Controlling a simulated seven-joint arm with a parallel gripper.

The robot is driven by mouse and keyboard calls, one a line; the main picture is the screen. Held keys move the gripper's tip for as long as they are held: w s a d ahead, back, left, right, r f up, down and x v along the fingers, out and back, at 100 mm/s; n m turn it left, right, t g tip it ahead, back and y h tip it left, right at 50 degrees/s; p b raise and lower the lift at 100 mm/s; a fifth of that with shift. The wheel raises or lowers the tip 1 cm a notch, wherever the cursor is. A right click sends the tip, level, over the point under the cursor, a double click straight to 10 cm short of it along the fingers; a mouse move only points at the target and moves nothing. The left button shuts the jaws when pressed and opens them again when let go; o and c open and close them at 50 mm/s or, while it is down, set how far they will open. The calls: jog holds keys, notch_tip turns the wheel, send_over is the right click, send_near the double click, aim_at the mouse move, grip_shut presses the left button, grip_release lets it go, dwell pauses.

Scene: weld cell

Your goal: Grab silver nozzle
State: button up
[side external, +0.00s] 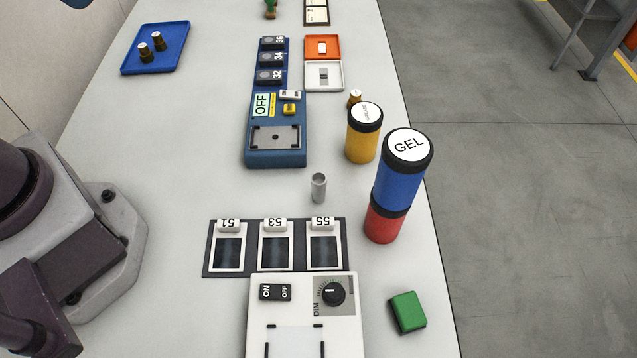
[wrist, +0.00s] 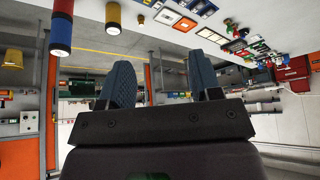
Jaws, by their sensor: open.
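A small silver cylinder, the silver nozzle (side external: 319,187), stands upright on the table in the side external view. It is between the blue device and the dark strip of labelled cards, left of the blue and red GEL can. My gripper (wrist: 165,82) shows in the wrist view with its two blue padded fingers apart and nothing between them. The wrist view looks across the room and appears upside down, with the table along its top. I cannot surely pick out the nozzle there. The side external view does not show my gripper, so its distance from the nozzle is unclear.
The GEL can (side external: 397,190) and a yellow can (side external: 363,135) stand right of the nozzle. A blue device (side external: 275,155) is behind it, a white dimmer box (side external: 305,300) in front. A blue tray (side external: 128,66) holds two brass parts. The table left of the nozzle is clear.

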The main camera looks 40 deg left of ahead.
jog(key=m+g, duration=0.6)
jog(key=m, duration=1.2)
send_over(319, 178)
notch_tip(319, 178, down, 20)
jog(key=f, duration=0.6)
jog(key=shift+s+a+f, duration=0.25)
jog(key=shift+s+f, duration=0.05)
jog(key=shift+f, duration=0.1)
jog(key=shift+w+d+f, duration=0.15)
jog(key=shift+f, duration=1.4)
jog(key=shift+w+d+f, duration=0.1)
jog(key=shift+w+f, duration=0.05)
jog(key=shift+f, duration=1.4)
jog(key=shift+c, duration=0.2)
jog(key=c, duration=1)
